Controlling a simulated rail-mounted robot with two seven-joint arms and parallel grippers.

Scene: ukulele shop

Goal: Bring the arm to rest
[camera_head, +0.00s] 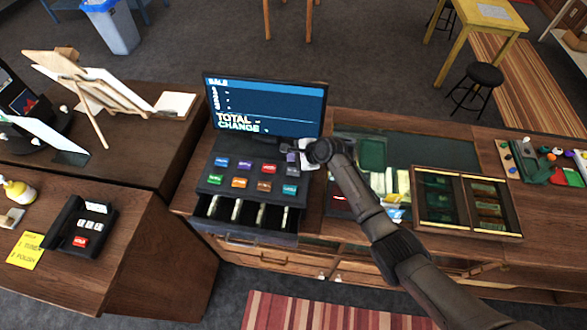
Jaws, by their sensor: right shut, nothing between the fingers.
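My right arm comes in from the lower right and reaches over the counter. My right gripper (289,149) points left, shut and empty, in front of the lower right part of the register screen (265,103). It is above the register's coloured keys (252,178); I cannot tell whether it touches anything. The cash drawer (243,228) below the keys is pulled out, with several compartments showing. My forearm hides part of the counter right of the register. My left gripper is not in view.
Right of my arm, a divided wooden case (467,203) stands on the counter (538,221). Small coloured items lie at the far right. On the left are a card terminal (80,230), a yellow note (25,250) and a wooden easel (90,85). A striped rug (320,312) lies on the floor in front.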

